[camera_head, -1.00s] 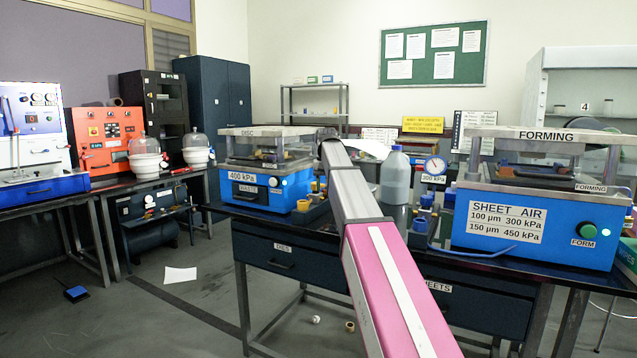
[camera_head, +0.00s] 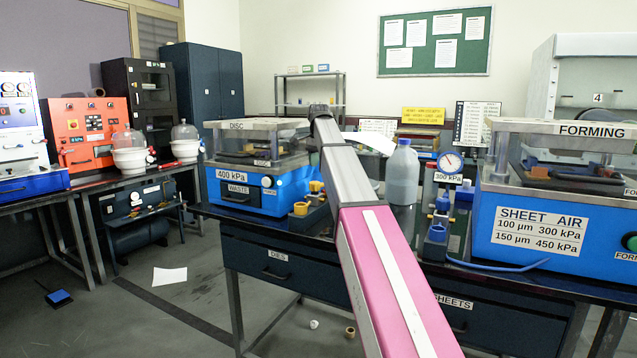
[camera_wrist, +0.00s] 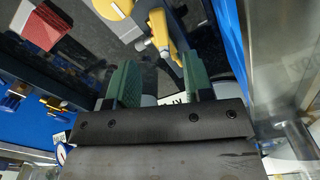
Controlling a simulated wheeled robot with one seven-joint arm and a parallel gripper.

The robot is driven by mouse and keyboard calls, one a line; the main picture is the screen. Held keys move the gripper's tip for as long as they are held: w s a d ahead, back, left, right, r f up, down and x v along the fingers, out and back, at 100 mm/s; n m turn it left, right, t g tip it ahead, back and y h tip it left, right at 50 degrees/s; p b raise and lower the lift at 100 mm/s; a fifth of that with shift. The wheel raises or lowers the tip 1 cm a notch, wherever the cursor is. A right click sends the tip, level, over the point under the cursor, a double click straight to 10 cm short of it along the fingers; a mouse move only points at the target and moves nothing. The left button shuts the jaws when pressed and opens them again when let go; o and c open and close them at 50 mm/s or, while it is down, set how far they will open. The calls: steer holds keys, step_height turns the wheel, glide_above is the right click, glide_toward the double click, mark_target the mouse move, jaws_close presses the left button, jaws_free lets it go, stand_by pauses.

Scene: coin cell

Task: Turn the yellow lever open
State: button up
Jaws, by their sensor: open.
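In the wrist view a yellow lever-like piece (camera_wrist: 161,30) with a pale metal fitting beside it stands just beyond my gripper (camera_wrist: 161,78). The two green fingers are apart with no object held between them. The yellow piece lies ahead of the gap, near the right finger; I cannot tell whether they touch. A yellow disc (camera_wrist: 122,8) is at the top edge. In the head view my gripper is not clearly visible at the far end of my arm. Yellow-topped fittings (camera_head: 301,208) show beside the disc press, partly hidden by my arm.
The blue disc press (camera_head: 240,185) stands left and the blue forming press (camera_head: 540,220) right on the dark bench. A grey bottle (camera_head: 402,175), pressure gauge (camera_head: 451,162) and blue fittings (camera_head: 440,205) stand between them. A red block (camera_wrist: 42,27) shows in the wrist view.

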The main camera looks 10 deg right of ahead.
step_height(320, 180, down, 7)
steer(key=shift+f, duration=0.2)
stand_by(0.3)
jaws_close()
